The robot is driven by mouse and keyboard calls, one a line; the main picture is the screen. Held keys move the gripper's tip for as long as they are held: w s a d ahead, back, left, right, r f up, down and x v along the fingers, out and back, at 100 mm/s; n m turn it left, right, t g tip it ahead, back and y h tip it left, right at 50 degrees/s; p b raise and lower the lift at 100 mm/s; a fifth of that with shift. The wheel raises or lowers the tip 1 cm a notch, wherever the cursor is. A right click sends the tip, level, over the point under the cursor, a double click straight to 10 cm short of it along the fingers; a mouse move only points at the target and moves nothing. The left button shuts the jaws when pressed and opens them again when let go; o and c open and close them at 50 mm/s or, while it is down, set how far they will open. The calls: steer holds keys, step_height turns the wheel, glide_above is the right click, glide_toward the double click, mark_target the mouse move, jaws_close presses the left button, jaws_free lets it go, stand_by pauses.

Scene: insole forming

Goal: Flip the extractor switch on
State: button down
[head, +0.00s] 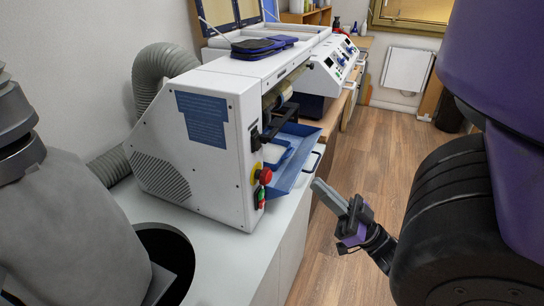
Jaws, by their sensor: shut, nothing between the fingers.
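A white machine (190,184) stands on the counter with a grey extraction hose behind it. Its narrow front edge carries a black switch (255,138) near the top, a red mushroom button (264,175) on a yellow base, and a small dark control with red and green parts (260,198) below. I cannot tell which control is the extractor switch, nor its setting. My gripper (323,190) is shut and empty. It appears right of the machine's front controls, apart from them, over the floor in the picture.
A blue tray (288,158) juts from the machine's front. The grey hose (160,68) curves behind it. The counter (233,262) has a round dark opening (170,248) at front left. Another white machine (336,66) stands farther back. Wooden floor (385,140) is clear to the right.

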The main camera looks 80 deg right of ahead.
mark_target(259, 144)
steer(key=p+x, duration=0.1)
steer(key=x, duration=0.3)
steer(key=f+p+x, duration=0.1)
steer(key=p+x, duration=0.1)
steer(key=x, duration=0.2)
steer(key=w+p+x, duration=0.1)
steer(key=x, duration=0.3)
steer(key=shift+w+d+f+p, duration=0.1)
steer(key=shift+d+f+p, duration=0.15)
steer(key=shift+p, duration=0.1)
steer(key=shift+w+d+f, duration=0.1)
steer(key=shift+w, duration=0.45)
steer(key=shift+f, duration=0.1)
